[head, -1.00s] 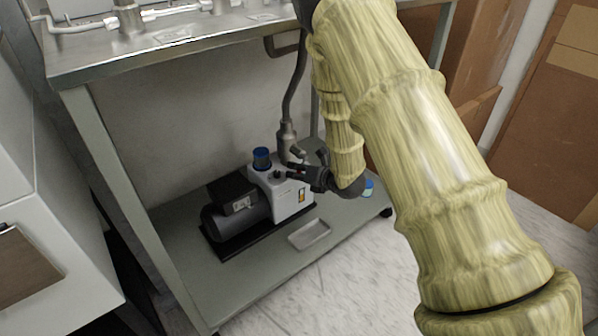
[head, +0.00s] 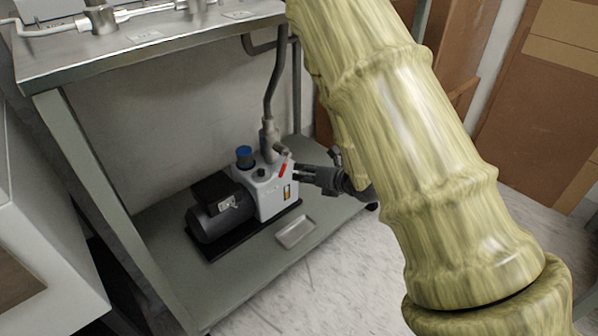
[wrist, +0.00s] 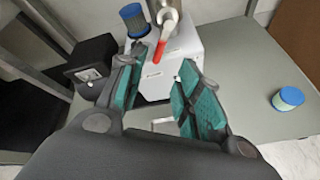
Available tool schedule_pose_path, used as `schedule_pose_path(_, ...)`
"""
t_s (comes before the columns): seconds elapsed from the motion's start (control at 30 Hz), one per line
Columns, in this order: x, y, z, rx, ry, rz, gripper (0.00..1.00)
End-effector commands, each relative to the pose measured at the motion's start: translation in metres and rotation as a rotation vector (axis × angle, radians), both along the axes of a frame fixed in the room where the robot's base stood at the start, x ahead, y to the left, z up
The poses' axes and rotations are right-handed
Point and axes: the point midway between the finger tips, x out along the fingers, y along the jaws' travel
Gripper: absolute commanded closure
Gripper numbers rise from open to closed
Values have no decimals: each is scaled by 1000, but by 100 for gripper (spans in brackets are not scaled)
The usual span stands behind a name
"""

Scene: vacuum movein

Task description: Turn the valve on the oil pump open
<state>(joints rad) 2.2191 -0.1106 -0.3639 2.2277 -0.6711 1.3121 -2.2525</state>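The white oil pump (head: 268,198) with its dark motor (head: 213,215) stands on the lower shelf. Its valve has a red handle (head: 284,166) below a grey pipe fitting (head: 268,140). In the wrist view the red handle (wrist: 160,51) points down and slightly left from a pale elbow fitting (wrist: 170,20). My gripper (head: 300,172) is just right of the handle in the head view. In the wrist view my gripper (wrist: 157,67) is open, its teal-padded fingers apart, with the handle tip beyond and between them. No contact with the handle is visible.
A blue-capped filter (head: 244,157) rises from the pump. A shallow metal tray (head: 296,232) lies in front of it. A loose blue-capped jar (wrist: 288,99) stands on the shelf at the right. The table top (head: 150,55) overhangs the pump. Cardboard (head: 535,110) stands behind at right.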

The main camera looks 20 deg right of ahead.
Motion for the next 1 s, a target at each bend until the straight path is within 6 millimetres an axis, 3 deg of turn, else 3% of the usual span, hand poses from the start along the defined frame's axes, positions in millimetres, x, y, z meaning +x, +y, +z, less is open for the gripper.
schedule_pose_path(0.37, -5, -2, 3, 1, -1, 0, 65)
schedule_pose_path(0.57, -6, 0, -2, 40, 12, -2, 98)
schedule_pose_path(1.0, -27, 23, -43, 547, 168, -27, 100)
